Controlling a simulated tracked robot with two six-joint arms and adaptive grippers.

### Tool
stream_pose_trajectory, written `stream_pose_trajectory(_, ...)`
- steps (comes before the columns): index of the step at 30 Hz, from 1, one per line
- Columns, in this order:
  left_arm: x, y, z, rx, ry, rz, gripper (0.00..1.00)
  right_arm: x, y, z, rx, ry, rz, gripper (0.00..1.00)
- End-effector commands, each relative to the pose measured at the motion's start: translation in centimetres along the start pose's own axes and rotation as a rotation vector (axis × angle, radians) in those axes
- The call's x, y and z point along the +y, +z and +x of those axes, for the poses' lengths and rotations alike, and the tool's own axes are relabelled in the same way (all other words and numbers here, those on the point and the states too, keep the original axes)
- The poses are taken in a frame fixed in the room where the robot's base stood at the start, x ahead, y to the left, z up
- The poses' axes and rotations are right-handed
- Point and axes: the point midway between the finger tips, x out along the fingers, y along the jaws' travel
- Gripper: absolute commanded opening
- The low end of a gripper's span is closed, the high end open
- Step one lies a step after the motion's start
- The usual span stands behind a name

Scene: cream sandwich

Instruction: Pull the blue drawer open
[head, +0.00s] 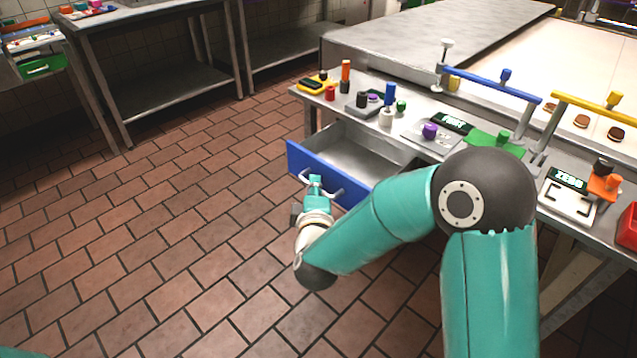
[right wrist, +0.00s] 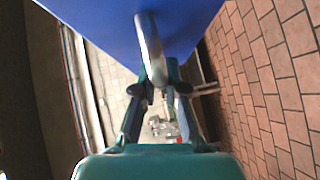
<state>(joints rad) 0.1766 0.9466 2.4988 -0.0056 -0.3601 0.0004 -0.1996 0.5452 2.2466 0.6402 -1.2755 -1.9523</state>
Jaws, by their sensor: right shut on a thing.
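The blue drawer (head: 303,165) under the metal worktable is pulled out, and its grey inside (head: 365,150) shows empty where visible. A grey bar handle (head: 330,186) runs across its blue front. My right gripper (head: 315,182) is at this handle, shut on it. In the right wrist view the handle (right wrist: 150,50) passes between the fingers (right wrist: 155,78), with the blue drawer front (right wrist: 100,20) just beyond. Part of the drawer front is hidden behind my right arm. My left gripper is not in view.
The worktable (head: 400,150) carries several coloured knobs and buttons, a green plate (head: 495,140) and a scale (head: 570,200). A conveyor (head: 545,70) with dark cookies lies behind. Tiled floor (head: 180,230) before the drawer is clear.

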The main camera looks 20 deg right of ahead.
Motion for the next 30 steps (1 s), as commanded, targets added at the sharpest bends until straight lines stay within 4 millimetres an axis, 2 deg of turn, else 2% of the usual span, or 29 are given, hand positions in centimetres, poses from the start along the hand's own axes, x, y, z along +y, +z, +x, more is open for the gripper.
stream_pose_trajectory(1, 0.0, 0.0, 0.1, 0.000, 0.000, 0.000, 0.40, -0.6, 0.2, -0.1, -0.004, -0.016, -0.005, 0.00)
stream_pose_trajectory(6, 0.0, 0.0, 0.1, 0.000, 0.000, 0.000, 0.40, -0.7, 0.2, -0.1, -0.003, -0.017, -0.005, 0.00)
stream_pose_trajectory(7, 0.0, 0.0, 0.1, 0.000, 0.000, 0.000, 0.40, -0.7, 0.2, -0.1, -0.003, -0.017, -0.005, 0.14)
stream_pose_trajectory(11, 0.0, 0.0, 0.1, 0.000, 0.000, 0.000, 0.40, -0.6, 0.1, 0.0, -0.002, -0.014, -0.004, 0.36)
stream_pose_trajectory(12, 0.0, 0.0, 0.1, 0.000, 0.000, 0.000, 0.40, -0.5, 0.1, 0.0, -0.002, -0.013, -0.004, 0.37)
stream_pose_trajectory(23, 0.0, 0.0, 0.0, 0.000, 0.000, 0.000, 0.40, -0.3, -0.1, -0.5, 0.002, -0.007, -0.002, 0.37)
stream_pose_trajectory(30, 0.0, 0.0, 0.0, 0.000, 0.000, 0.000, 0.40, -0.3, -0.2, -3.8, 0.006, -0.008, -0.004, 0.37)
